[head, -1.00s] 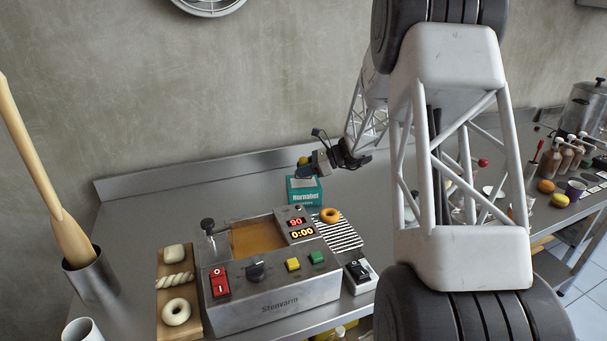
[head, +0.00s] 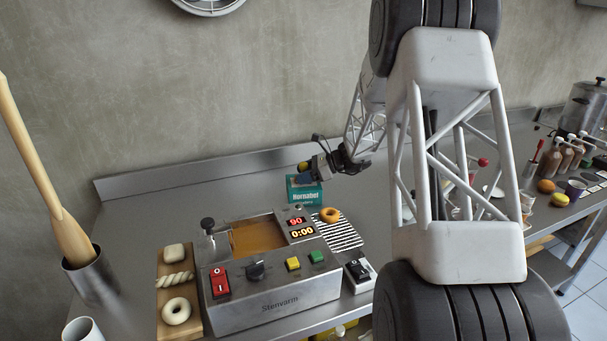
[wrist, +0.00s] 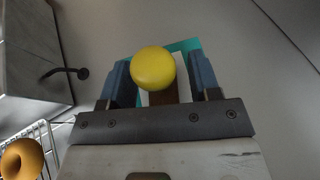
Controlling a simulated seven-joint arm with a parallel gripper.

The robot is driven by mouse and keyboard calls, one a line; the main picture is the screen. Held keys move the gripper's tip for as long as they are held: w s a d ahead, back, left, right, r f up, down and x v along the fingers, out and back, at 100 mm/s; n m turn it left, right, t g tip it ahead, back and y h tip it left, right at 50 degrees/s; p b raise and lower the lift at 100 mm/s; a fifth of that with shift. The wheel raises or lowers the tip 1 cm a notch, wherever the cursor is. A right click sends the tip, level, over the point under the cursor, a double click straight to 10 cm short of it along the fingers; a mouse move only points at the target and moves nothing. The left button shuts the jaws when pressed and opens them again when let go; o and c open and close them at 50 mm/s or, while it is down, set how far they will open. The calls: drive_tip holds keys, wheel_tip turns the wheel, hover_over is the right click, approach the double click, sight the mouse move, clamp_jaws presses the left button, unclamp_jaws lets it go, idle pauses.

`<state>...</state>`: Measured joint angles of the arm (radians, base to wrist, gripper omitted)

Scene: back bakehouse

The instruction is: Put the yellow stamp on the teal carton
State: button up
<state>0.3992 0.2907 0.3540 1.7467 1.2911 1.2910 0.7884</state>
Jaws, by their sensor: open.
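The teal carton (head: 305,194), marked "Hornabel", stands on the steel counter behind the fryer; its teal top edge also shows in the wrist view (wrist: 187,45). The yellow stamp (wrist: 153,68) shows its round yellow knob between my fingers, with part of a brown body below it. In the head view its knob (head: 303,165) is just above the carton. My gripper (head: 309,175) is open around the stamp over the carton; in the wrist view a gap shows beside the right finger. The stamp's underside is hidden, so I cannot see its contact with the carton.
The fryer (head: 272,285) stands in front of the carton, with a wire rack (head: 340,234) holding a ring doughnut (head: 330,215) beside it. A board of dough pieces (head: 163,286) lies left. Bare counter (head: 220,188) lies left of the carton. Bottles and cups stand far right.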

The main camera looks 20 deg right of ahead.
drive_tip(key=shift+r, duration=0.2)
drive_tip(key=v, duration=1.2)
drive_tip(key=shift+s, duration=0.1)
idle(0.5)
drive_tip(key=s+a+r+n+g+h, duration=0.25)
drive_tip(key=s+a+r+n, duration=0.25)
drive_tip(key=s+a, duration=0.5)
drive_tip(key=s+a+r+n+g+h, duration=0.25)
drive_tip(key=s+a+r+n, duration=0.2)
drive_tip(key=s+a, duration=0.6)
drive_tip(key=s+a+n+t+h, duration=0.1)
drive_tip(key=s+n, duration=0.3)
drive_tip(key=s, duration=0.4)
drive_tip(key=s+a+n+h, duration=0.2)
drive_tip(key=s+n+h, duration=0.2)
drive_tip(key=s, duration=0.5)
drive_tip(key=s+a+n+t+h, duration=0.1)
drive_tip(key=s+n, duration=0.3)
drive_tip(key=s, duration=0.4)
drive_tip(key=shift+s+a+f+n+t+h, duration=0.2)
drive_tip(key=shift+s+a+n+t+h, duration=0.15)
drive_tip(key=shift+a+h, duration=0.4)
